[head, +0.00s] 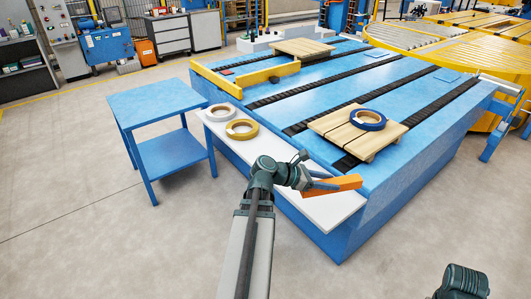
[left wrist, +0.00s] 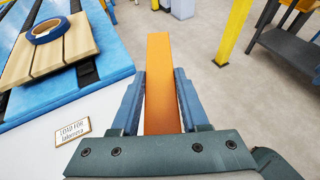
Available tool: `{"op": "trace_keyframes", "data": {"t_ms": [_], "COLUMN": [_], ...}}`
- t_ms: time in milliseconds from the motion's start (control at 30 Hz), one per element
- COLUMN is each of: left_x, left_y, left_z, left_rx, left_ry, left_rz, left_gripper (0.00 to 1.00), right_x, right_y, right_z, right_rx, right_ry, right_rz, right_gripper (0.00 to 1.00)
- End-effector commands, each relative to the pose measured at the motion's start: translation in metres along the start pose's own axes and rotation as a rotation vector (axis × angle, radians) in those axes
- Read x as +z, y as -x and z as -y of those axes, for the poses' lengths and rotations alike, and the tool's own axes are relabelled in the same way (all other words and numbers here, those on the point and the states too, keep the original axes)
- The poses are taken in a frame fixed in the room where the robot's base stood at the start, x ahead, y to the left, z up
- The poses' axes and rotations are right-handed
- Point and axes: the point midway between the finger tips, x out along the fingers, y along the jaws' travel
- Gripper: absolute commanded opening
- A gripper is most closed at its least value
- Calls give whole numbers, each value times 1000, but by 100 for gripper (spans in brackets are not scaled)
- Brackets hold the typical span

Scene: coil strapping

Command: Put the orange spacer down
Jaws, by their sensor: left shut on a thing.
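The orange spacer (head: 340,186) is a long block held in my left gripper (head: 322,185), over the near part of the white ledge. In the left wrist view, the two blue-grey fingers of my left gripper (left wrist: 160,98) are shut on both sides of the orange spacer (left wrist: 160,60), which points away from the gripper. I cannot tell whether its underside touches the ledge.
The white ledge (head: 318,209) runs along the blue conveyor table and bears a white ring (head: 221,112) and a yellow ring (head: 242,128). A wooden pallet (head: 340,137) with a blue ring (head: 368,119) lies on the table. A label (left wrist: 72,131) is on the ledge.

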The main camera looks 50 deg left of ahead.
Motion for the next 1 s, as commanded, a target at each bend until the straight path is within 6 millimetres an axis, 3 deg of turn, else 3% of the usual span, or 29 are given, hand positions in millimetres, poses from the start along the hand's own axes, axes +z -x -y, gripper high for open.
{"op": "trace_keyframes", "data": {"t_ms": [33, 200, 500, 700, 1000], "left_x": [-20, -73, -147, -170, -173], "left_y": [-8, -24, -33, -31, -29], "left_z": [-17, -78, -173, -204, -212], "left_rx": [24, 134, 320, 385, 404], "left_ry": [10, 58, 133, 160, 167], "left_rz": [-1, -5, -3, 1, 3], "left_gripper": [0, 0, 0, 0, 0], "right_x": [-1, -4, -9, -10, -10], "right_y": [-22, -75, -147, -168, -170], "right_z": [2, 7, 14, 16, 16], "right_rx": [0, 0, 0, 0, 0], "right_ry": [0, 1, 1, 1, 1], "right_rz": [0, 0, 0, 0, 0], "right_gripper": [50, 50, 50, 50, 50]}}
